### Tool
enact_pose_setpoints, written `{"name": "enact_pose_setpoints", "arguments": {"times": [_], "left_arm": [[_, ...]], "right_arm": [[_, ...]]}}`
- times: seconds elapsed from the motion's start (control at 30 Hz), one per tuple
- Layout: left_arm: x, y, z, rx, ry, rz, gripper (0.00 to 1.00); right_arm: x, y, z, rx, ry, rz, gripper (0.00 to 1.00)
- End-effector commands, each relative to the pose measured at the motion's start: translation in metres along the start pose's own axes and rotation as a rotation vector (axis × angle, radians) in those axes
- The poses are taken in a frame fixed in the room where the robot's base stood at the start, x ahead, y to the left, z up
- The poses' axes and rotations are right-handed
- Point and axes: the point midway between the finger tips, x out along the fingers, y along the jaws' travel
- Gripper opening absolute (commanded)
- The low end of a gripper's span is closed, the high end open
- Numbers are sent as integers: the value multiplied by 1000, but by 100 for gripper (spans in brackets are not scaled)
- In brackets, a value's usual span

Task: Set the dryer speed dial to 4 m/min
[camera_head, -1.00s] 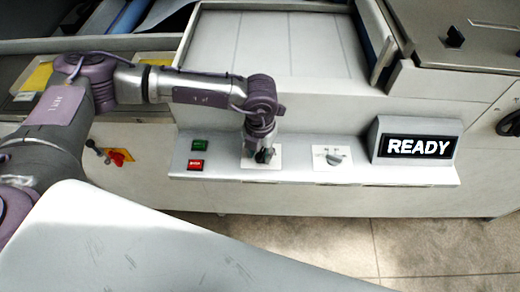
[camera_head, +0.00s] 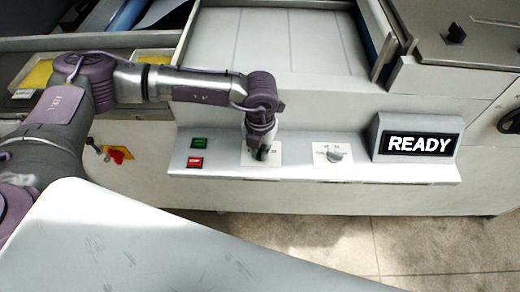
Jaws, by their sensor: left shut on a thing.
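My left gripper (camera_head: 262,151) points down over the left dial plate (camera_head: 274,160) on the sloped control ledge. It is shut on the dial there, which it mostly hides. The dial's setting cannot be read. A second dial (camera_head: 334,154), a grey knob on a white plate, sits to the right with nothing touching it. Its print is too small to read, so I cannot tell from labels which dial is the dryer speed dial. My right gripper is not in view.
Left of the dials are a green button (camera_head: 200,143) and a red button (camera_head: 195,162). A display (camera_head: 420,143) reading READY stands at the right end of the ledge. A red and yellow switch (camera_head: 119,155) is at the left. A light surface (camera_head: 190,250) fills the lower left.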

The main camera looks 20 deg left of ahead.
Motion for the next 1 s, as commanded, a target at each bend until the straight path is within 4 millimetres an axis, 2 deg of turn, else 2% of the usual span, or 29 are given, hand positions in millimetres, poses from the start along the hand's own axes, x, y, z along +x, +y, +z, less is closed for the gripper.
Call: {"name": "enact_pose_setpoints", "arguments": {"times": [0.27,1.0], "left_arm": [[3,-2,1,-188,-3,-2,0],[1,-7,4,-890,-3,-3,0]], "right_arm": [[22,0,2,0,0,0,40],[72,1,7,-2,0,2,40]]}}
